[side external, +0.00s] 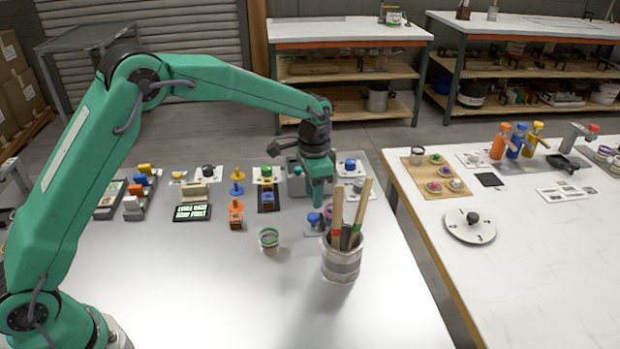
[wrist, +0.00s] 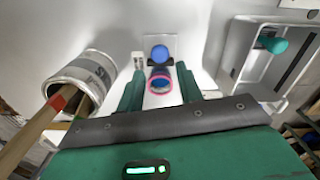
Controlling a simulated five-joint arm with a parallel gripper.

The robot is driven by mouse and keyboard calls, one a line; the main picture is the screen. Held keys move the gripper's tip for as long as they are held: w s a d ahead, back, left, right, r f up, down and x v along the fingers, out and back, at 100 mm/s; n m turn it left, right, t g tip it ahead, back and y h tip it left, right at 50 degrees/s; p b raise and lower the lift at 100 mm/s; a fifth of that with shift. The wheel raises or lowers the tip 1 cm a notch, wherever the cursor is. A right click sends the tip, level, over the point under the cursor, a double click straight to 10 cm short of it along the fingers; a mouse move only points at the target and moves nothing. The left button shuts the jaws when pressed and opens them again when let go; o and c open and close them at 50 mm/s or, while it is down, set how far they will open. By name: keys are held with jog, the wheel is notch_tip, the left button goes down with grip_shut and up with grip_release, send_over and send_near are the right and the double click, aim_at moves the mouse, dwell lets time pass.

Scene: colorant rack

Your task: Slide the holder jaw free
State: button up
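My gripper (side external: 318,196) is low over the far right part of the grey table in the side view. In the wrist view its two green fingers (wrist: 160,72) are apart, one on each side of a pink-rimmed round piece (wrist: 153,91) with a blue centre. Touching cannot be told. Just beyond the fingertips a blue ball-shaped knob (wrist: 159,53) sits on a dark base on a white plate (wrist: 178,41). The knob also shows in the side view (side external: 313,219). I cannot tell which dark part is the holder jaw; the fingers partly hide the fixture.
A can (side external: 341,264) with wooden sticks stands close in front of my gripper; it also shows in the wrist view (wrist: 84,74). A grey box with a teal knob (wrist: 272,44) is on the other side. A small cup (side external: 269,240) stands left. The table front is clear.

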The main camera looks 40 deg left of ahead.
aim_at(313, 215)
jog(key=shift+f, duration=3)
